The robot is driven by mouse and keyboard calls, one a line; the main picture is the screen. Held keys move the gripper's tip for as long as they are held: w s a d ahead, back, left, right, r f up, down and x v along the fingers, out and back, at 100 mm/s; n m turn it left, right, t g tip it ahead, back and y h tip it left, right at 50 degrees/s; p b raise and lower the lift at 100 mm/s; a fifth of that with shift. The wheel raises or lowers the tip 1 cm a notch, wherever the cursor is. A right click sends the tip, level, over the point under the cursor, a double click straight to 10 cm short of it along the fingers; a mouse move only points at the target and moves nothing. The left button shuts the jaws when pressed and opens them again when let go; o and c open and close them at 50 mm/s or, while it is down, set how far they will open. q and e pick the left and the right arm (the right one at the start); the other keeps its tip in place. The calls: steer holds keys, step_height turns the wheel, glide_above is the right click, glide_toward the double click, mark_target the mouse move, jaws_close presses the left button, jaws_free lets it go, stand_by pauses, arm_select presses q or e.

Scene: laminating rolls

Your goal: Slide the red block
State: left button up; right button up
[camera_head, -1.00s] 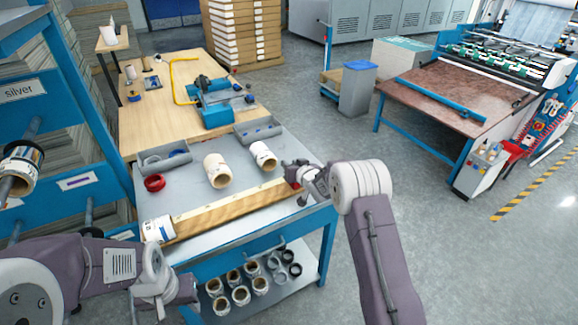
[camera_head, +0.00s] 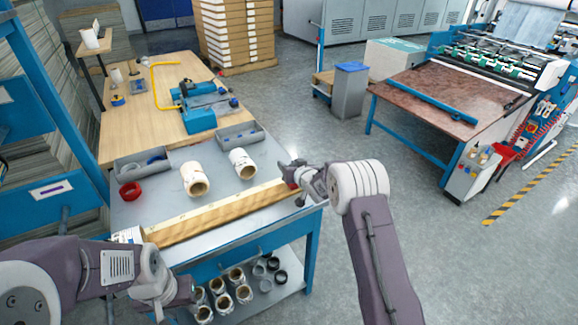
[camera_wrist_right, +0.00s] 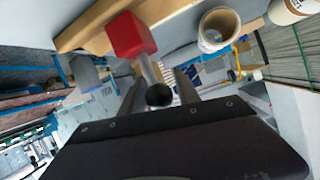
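The red block (camera_wrist_right: 130,36) sits at the wooden rail (camera_head: 220,215), with a metal rod and black knob (camera_wrist_right: 159,95) sticking out of it towards my right wrist camera. In the head view the block is small and partly covered by my right gripper (camera_head: 296,176), at the rail's right end. In the right wrist view my right gripper's fingers (camera_wrist_right: 160,93) are apart, one on each side of the knob, with gaps visible. My left gripper (camera_head: 178,298) is low at the left, in front of the table; its fingertips are not clear.
Several rolls lie on the lower shelf.

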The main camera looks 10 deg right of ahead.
steer(key=shift+o, duration=0.2)
steer(key=v, duration=0.9)
stand_by(0.3)
steer(key=s+a+r+p, duration=0.1)
steer(key=s+r+p, duration=0.15)
steer(key=r, duration=0.35)
steer(key=s+a+r+p, duration=0.1)
steer(key=s+r+p, duration=0.15)
steer(key=r, duration=0.45)
steer(key=s+f+g, duration=0.4)
steer(key=s, duration=0.5)
steer(key=s+d+f+g+h+p, duration=0.1)
steer(key=s+f+g, duration=0.3)
steer(key=s, duration=0.6)
steer(key=s+d+f+g+h, duration=0.1)
steer(key=s+f+g, duration=0.3)
steer(key=s, duration=0.6)
steer(key=shift+d+f, duration=0.25)
